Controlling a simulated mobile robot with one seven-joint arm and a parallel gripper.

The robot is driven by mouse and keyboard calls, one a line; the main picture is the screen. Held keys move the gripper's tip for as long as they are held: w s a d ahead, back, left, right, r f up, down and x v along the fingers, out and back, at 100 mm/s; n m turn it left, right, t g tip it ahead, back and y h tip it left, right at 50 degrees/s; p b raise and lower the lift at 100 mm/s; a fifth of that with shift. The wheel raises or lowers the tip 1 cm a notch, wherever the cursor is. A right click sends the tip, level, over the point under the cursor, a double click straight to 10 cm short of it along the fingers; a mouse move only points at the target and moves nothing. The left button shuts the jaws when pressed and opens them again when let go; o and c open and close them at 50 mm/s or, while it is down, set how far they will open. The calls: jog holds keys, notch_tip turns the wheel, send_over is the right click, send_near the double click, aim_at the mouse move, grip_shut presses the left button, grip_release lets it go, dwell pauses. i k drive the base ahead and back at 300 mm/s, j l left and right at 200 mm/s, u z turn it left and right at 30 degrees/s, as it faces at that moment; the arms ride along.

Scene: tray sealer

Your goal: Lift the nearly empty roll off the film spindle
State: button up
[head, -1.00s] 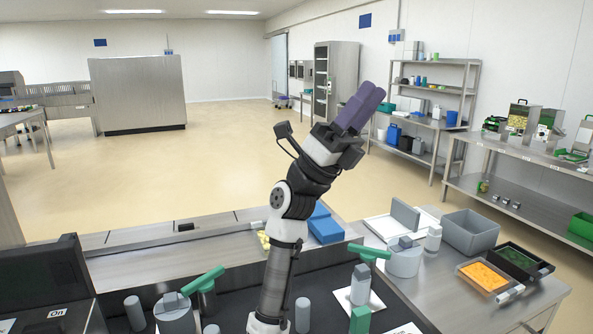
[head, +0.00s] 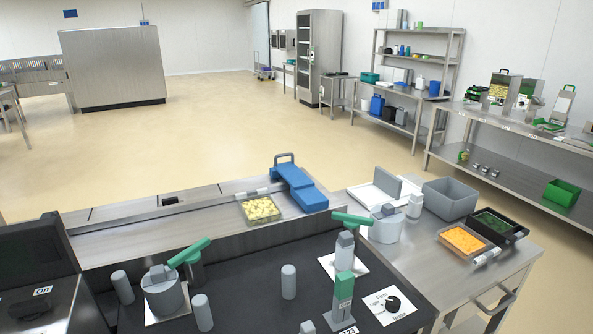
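My gripper is not in view, and no part of the arm shows. I cannot pick out the nearly empty roll or the film spindle with certainty. On the dark machine top (head: 250,275) stand several plain grey upright posts, one at the left (head: 122,287), one at the front (head: 202,312) and one in the middle (head: 288,282). A squat grey cylinder (head: 163,297) stands on a white plate, with a green lever (head: 188,252) beside it.
A clear tray of yellow pieces (head: 260,209) and a blue block (head: 300,187) sit on the steel strip behind. The right table holds a grey bin (head: 450,199), an orange-filled tray (head: 463,240) and a black tray (head: 495,226). Open floor lies behind.

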aim_at(345, 243)
jog(key=i+l+u, duration=0.2)
jog(key=l, duration=0.6)
jog(key=l+u, duration=0.25)
jog(key=l, duration=0.55)
jog(key=i+l, duration=0.15)
jog(key=l, duration=0.15)
jog(key=i+l+u, duration=0.15)
jog(key=l, duration=0.4)
jog(key=i, duration=0.2)
jog(key=l+u, duration=0.05)
